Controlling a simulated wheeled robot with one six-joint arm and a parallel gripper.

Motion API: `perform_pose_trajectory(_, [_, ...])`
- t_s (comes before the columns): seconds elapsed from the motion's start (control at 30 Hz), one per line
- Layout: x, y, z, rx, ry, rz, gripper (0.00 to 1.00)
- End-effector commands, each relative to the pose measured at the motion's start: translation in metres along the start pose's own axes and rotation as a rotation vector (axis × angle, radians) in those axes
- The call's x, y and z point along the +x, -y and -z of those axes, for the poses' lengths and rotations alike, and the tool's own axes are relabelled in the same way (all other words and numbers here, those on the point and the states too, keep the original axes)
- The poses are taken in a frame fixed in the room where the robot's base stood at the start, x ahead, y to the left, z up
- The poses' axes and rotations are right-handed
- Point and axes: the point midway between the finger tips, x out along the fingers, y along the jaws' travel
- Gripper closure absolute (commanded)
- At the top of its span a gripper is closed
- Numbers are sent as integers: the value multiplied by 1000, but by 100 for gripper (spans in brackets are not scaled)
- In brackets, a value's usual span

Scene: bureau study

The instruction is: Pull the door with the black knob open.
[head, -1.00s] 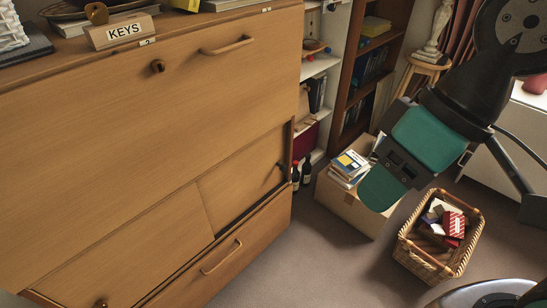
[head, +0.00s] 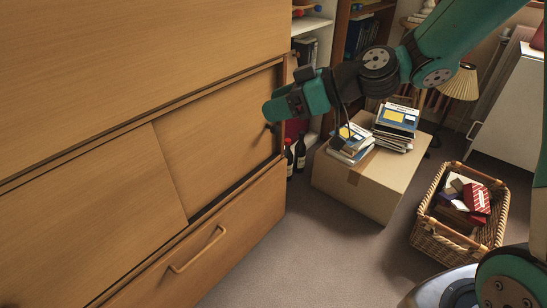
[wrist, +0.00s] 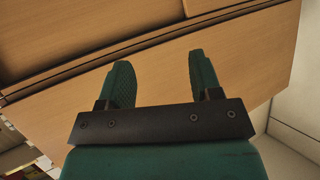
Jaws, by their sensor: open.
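The right cabinet door (head: 215,135) is a plain light-wood panel under the large upper panel. A dark strip shows along its lower edge; I cannot tell if it stands ajar. Its black knob (head: 269,128) is near the door's right edge, just below my gripper and partly hard to make out. My gripper (head: 272,108) is in front of the door's upper right part, open and empty. In the wrist view, my gripper (wrist: 161,80) has its two green fingers apart, with bare wood of the cabinet (wrist: 155,75) behind them. The knob does not show there.
Left of it is another door (head: 90,215), with a drawer handle (head: 198,249) below. Dark bottles (head: 300,153) stand right of the cabinet. A cardboard box (head: 365,185) with books and a wicker basket (head: 460,215) stand on the right. Carpet (head: 300,250) in front is clear.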

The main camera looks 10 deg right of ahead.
Motion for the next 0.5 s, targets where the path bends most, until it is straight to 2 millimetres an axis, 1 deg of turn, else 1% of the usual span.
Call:
perform_pose_trajectory(0.03, [18, -26, -45, -10, -54, -37, 41])
perform_pose_trajectory(0.07, [22, -40, -58, -25, -89, -62, 41])
perform_pose_trajectory(0.1, [27, -58, -75, -42, -134, -98, 41])
perform_pose_trajectory(0.17, [32, -85, -102, -66, -197, -161, 41])
perform_pose_trajectory(0.2, [34, -102, -120, -81, -235, -205, 41])
perform_pose_trajectory(0.27, [36, -126, -146, -101, -285, -273, 41])
perform_pose_trajectory(0.3, [35, -140, -162, -110, -312, -317, 41])
perform_pose_trajectory(0.4, [32, -170, -197, -131, -362, -419, 41])
perform_pose_trajectory(0.5, [27, -190, -220, -145, -391, -494, 41])
